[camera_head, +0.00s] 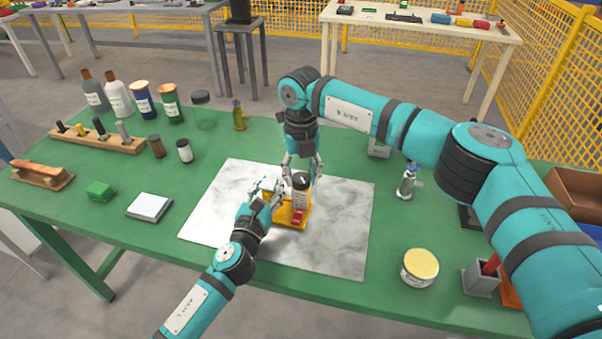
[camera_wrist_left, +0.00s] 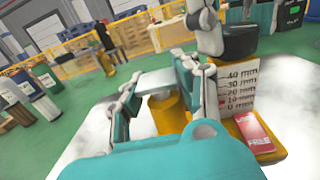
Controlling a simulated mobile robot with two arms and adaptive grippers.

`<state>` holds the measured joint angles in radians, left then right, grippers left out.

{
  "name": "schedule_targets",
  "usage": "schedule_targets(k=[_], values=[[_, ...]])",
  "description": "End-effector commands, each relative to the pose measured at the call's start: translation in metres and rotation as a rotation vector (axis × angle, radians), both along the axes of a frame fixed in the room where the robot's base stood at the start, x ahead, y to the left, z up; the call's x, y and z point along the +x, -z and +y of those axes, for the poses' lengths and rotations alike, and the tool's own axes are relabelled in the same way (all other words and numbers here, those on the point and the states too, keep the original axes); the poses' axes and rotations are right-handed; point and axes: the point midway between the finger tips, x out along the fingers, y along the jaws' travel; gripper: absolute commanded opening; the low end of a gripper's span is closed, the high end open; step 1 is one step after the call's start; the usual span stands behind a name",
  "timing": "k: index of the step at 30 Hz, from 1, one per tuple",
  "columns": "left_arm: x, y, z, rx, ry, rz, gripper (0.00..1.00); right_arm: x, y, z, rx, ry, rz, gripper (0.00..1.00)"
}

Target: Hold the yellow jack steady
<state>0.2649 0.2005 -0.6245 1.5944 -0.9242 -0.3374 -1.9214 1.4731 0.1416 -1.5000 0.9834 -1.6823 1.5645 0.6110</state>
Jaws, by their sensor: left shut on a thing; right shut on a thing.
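The yellow jack (camera_head: 290,219) stands on the pale marble mat (camera_head: 345,213), partly hidden by my grippers. The wrist view shows its yellow cylinder (camera_wrist_left: 168,114) under a grey plate, and a yellow base (camera_wrist_left: 256,147). A white millimetre scale (camera_wrist_left: 238,88) and a red card (camera_wrist_left: 254,133) are on the jack's right side. My left gripper (camera_head: 272,190) is shut on the jack, its fingers either side of the cylinder. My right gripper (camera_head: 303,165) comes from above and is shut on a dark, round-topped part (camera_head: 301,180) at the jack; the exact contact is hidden.
A yellow-lidded tin (camera_head: 420,267) and a small white-and-blue bottle (camera_head: 409,182) stand right of the mat. A white pad (camera_head: 149,206), a green block (camera_head: 100,191) and several bottles are left on the green table (camera_head: 75,220). The mat's front is clear.

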Motion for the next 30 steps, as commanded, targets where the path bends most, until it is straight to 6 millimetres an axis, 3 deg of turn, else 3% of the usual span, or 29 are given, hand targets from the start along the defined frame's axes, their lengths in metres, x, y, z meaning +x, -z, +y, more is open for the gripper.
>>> schedule_targets(k=[1,30], values=[[-0.0016,0.0133,0.0037,0.008,-0.009,0.024,0.00,0.0027,-0.0018,-0.0039,-0.005,0.014,-0.006,0.09],[-0.0016,0.0134,0.0037,0.008,-0.009,0.024,0.00,0.0027,-0.0017,-0.0040,-0.004,0.169,-0.006,0.09]])
